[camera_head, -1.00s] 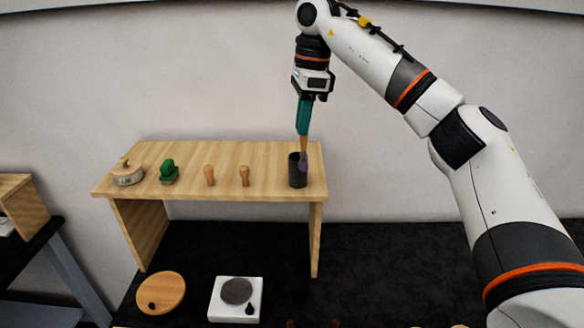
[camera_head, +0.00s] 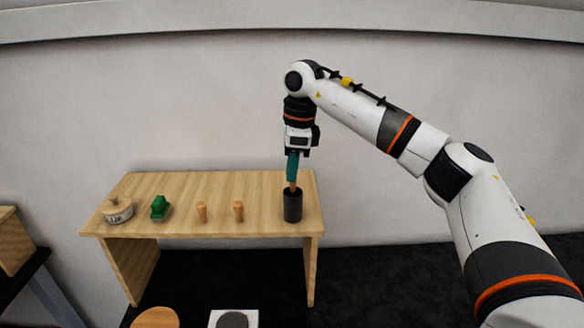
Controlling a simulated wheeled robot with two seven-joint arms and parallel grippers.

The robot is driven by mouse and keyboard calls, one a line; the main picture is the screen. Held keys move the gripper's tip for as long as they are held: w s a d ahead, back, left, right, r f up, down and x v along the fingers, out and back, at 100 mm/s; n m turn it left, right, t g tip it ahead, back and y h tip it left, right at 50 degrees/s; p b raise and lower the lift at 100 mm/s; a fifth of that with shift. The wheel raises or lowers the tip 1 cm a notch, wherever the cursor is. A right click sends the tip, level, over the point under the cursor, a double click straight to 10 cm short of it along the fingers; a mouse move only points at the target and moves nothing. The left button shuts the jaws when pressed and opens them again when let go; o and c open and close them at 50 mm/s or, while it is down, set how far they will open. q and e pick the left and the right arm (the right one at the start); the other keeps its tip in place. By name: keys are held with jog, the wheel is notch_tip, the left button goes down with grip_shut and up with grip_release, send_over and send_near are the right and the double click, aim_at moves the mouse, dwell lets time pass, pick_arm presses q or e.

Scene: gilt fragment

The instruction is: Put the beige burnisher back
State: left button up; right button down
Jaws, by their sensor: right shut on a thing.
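The beige burnisher (camera_head: 293,187) points downward, with its lower end hidden inside the dark cup (camera_head: 292,209). The cup stands upright near the right end of the wooden shelf (camera_head: 264,184). My right gripper (camera_head: 292,177), with teal fingers, is shut on the burnisher just above the cup's rim. Whether the burnisher touches the cup's bottom is hidden. My left gripper is not in view.
A round wooden board (camera_head: 156,319) and a white device (camera_head: 222,313) lie below.

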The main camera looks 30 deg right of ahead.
jog(key=shift+w+f, duration=0.1)
jog(key=shift+f, duration=0.55)
jog(key=shift+s, duration=0.3)
jog(key=shift+w+f, duration=0.15)
jog(key=shift+f, duration=0.3)
jog(key=c, duration=1.4)
grip_release()
jog(key=shift+r, duration=0.1)
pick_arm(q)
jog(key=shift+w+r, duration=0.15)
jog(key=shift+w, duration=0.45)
pick_arm(e)
jog(key=shift+r, duration=0.1)
